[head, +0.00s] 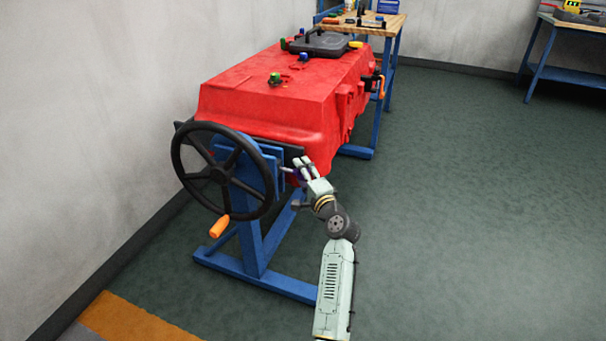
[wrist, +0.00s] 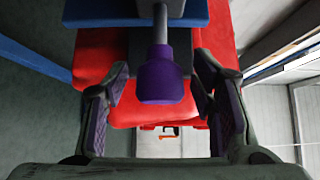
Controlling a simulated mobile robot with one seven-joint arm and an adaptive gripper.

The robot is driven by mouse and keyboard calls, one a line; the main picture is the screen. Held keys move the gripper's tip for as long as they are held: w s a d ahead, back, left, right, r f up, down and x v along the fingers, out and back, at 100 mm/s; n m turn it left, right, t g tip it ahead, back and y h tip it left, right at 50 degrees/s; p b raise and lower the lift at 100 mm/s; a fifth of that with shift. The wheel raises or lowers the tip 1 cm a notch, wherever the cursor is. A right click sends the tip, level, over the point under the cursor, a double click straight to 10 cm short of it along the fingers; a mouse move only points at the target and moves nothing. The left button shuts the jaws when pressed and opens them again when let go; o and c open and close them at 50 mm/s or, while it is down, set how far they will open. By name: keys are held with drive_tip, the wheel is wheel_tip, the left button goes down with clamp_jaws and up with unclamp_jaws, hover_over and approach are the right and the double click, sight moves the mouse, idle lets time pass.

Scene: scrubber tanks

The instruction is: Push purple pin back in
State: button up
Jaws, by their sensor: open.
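The purple pin (wrist: 162,80) has a purple knob on a grey metal shaft. In the wrist view it hangs from the top middle, its shaft running up to a dark bracket (wrist: 160,8). My gripper (wrist: 160,92) is open, with one finger on each side of the knob and a visible gap to both. In the head view my gripper (head: 302,165) is at the right side of the blue stand, just right of the handwheel. The pin is mostly hidden there by my fingers. How deep the shaft sits in its hole cannot be told.
A red scrubber tank (head: 285,95) lies on the blue stand (head: 250,235). A black handwheel (head: 225,170) with an orange handle (head: 219,226) is left of my gripper. A wooden-topped table (head: 365,25) stands behind. The green floor to the right is clear.

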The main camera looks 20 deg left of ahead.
drive_tip(key=shift+c, duration=0.4)
clamp_jaws()
idle(0.4)
